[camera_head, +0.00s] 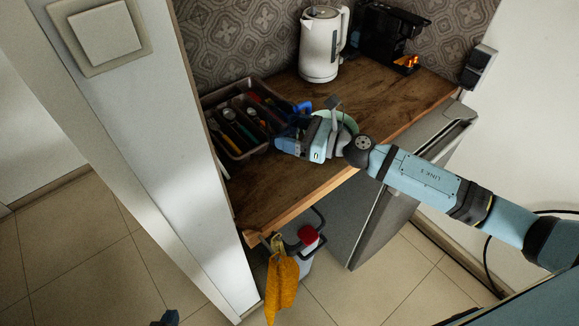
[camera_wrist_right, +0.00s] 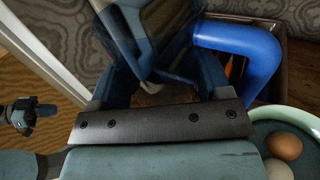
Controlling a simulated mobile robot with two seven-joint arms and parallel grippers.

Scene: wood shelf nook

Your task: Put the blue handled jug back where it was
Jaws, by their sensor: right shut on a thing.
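The blue handled jug shows in the right wrist view as a thick blue handle (camera_wrist_right: 250,50) and a body between the fingers. In the head view only some of its blue handle (camera_head: 302,107) shows beyond my gripper. My right gripper (camera_head: 285,140) is over the wooden counter (camera_head: 300,186), shut on the jug; its fingers (camera_wrist_right: 165,82) show either side of the body in the wrist view. The jug's base is hidden, so I cannot tell whether it touches the counter. My left gripper (camera_head: 170,318) barely shows at the bottom edge, away from the jug; its jaws are unclear.
A cutlery tray (camera_head: 238,157) stands left of the jug. A green bowl (camera_head: 349,122) with eggs (camera_wrist_right: 284,145) is close to my right gripper. A white kettle (camera_head: 321,48) and black coffee machine (camera_head: 385,35) stand behind. A yellow cloth (camera_head: 281,285) hangs below the counter's front edge.

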